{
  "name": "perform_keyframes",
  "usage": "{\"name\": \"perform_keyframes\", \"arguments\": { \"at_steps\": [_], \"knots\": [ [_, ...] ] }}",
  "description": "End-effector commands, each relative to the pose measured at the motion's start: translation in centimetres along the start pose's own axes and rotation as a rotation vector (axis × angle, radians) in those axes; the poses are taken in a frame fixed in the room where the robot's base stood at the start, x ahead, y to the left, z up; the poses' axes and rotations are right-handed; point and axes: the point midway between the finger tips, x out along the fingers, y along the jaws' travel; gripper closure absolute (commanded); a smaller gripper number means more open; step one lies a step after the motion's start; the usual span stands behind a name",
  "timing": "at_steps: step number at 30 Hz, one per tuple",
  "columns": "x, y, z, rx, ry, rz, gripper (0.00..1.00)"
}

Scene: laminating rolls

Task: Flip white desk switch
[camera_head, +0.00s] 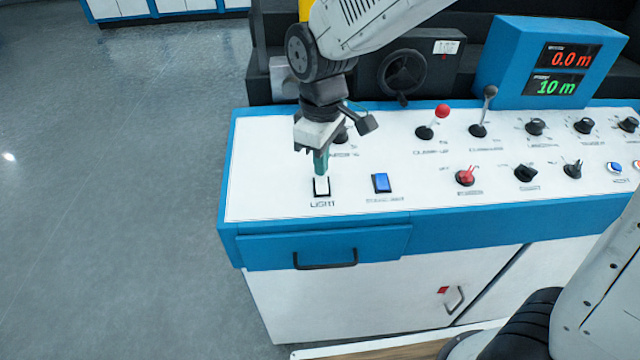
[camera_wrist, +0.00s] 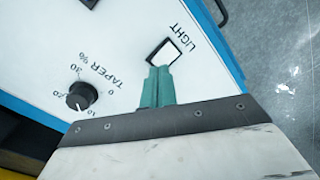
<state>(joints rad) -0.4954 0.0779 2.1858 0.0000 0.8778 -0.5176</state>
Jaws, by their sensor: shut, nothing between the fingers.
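The white desk switch (camera_head: 321,187) is a small white rocker in a black frame, labelled LIGHT, at the left front of the control desk's white top. It also shows in the wrist view (camera_wrist: 164,52), just beyond my fingertips. My gripper (camera_head: 320,166) points down, with its green fingers shut together and empty. In the head view the fingertips are right at the back edge of the switch. In the wrist view the fingertips (camera_wrist: 157,72) overlap the near edge of the switch frame. I cannot tell whether they touch it.
A blue rocker switch (camera_head: 381,183) sits right of the white one. A taper knob (camera_wrist: 80,96) lies near my gripper. Red-topped (camera_head: 442,112) and black levers, several knobs and a blue display box (camera_head: 545,62) stand farther right. Open floor lies left of the desk.

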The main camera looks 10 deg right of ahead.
Motion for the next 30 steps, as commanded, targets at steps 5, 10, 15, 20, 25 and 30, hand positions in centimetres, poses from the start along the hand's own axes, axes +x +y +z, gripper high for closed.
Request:
{"name": "perform_keyframes", "arguments": {
  "at_steps": [5, 10, 15, 20, 25, 30],
  "knots": [
    [0.0, 0.0, 0.0, 0.000, 0.000, 0.000, 1.00],
    [0.2, 0.0, 0.0, 0.000, 0.000, 0.000, 1.00],
    [0.5, 0.0, 0.0, 0.000, -0.001, 0.000, 1.00],
    [0.7, 0.0, 0.0, 0.000, -0.001, -0.001, 1.00],
    [1.0, 0.0, 0.0, 0.000, -0.001, 0.000, 1.00],
    [1.2, 0.0, 0.0, 0.000, 0.000, 0.000, 1.00]
  ]
}}
